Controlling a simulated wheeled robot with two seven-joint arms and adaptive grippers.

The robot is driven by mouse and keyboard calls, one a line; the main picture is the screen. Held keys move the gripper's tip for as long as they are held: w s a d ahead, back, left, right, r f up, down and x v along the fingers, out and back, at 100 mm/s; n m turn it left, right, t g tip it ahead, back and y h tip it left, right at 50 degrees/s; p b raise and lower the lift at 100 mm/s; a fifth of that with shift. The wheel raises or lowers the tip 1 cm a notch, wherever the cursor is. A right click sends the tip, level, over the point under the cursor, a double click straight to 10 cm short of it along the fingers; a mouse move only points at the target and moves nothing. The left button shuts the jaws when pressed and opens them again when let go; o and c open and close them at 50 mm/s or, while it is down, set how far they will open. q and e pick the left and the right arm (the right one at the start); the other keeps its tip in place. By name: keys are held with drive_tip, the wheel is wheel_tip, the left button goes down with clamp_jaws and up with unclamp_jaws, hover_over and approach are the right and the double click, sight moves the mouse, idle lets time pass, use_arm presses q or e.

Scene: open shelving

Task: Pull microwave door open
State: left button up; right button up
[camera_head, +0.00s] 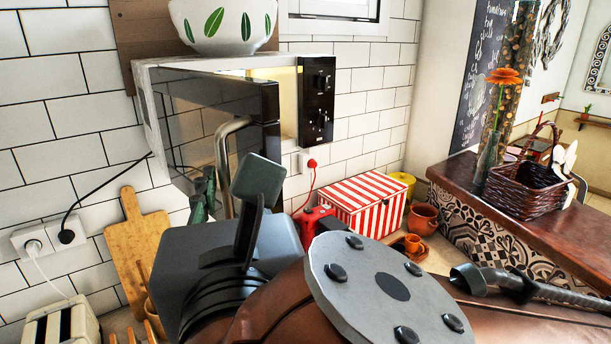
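The microwave (316,110) stands against the tiled wall with its dark control panel on the right. Its black door (185,110) is partly open, swung out towards me, and the lit inside shows behind it. The silver door handle (223,155) runs down the door front. My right gripper (231,187) is at the lower part of the handle, one finger on each side of it. The near finger and the gripper body hide the lower handle. I cannot tell whether the fingers touch the handle. My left gripper is not in view.
A white bowl with green leaves (222,25) stands on the microwave. A red-striped box (355,204), pots (423,218) and a red mug (312,218) are to the right. A cutting board (140,245) leans at the left wall. A wicker basket (525,188) sits on the right counter.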

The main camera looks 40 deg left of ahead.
drive_tip(key=shift+a, duration=0.15)
drive_tip(key=shift+v, duration=3.7)
